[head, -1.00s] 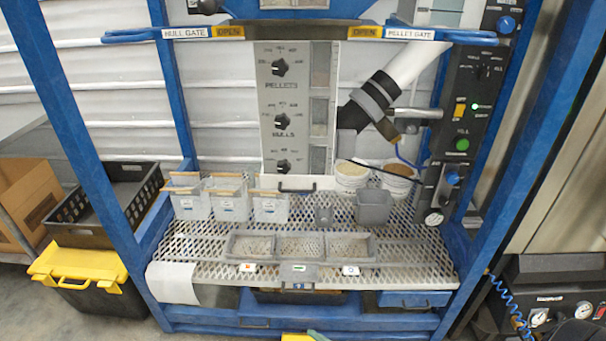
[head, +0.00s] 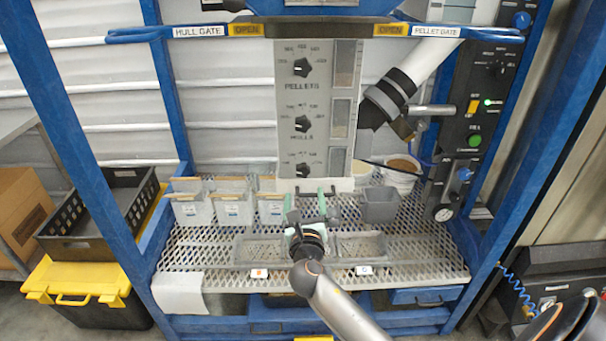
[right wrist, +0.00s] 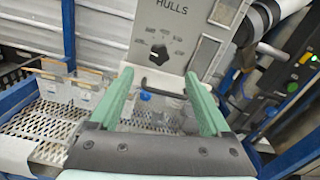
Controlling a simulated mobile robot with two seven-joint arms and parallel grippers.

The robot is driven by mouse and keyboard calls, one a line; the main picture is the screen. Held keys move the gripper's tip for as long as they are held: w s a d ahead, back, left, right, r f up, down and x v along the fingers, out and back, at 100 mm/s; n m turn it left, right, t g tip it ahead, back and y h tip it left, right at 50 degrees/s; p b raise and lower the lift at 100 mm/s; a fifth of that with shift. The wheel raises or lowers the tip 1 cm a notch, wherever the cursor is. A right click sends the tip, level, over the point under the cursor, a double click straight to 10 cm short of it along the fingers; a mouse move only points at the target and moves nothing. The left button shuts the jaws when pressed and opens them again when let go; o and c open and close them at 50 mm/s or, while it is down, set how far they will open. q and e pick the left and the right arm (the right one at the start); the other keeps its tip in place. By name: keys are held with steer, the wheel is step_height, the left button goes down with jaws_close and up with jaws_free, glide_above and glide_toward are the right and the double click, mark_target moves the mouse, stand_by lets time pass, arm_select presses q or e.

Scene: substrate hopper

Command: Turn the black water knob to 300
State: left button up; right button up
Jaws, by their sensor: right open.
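The black water knob (head: 303,170) is the lowest of three knobs on the grey control panel (head: 290,100). In the right wrist view the knob (right wrist: 158,55) shows below the word HULLS, with a pale pointer mark toward its left. Its scale marks are too small to read. My right gripper (head: 307,208) is open and empty, above the mesh shelf and below the panel. In the right wrist view its green fingers (right wrist: 159,82) point toward the panel, apart from the knob. My left gripper is not in view.
Small bins (head: 232,209) stand left on the mesh shelf (head: 205,258). A grey bin (head: 379,206) and white buckets (head: 402,172) stand right. A black handle (head: 317,190) sticks out below the panel. Blue posts (head: 165,80) frame the station.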

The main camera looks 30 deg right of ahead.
mark_target(303, 173)
steer(key=x, duration=1)
steer(key=shift+b, duration=0.3)
jaws_close()
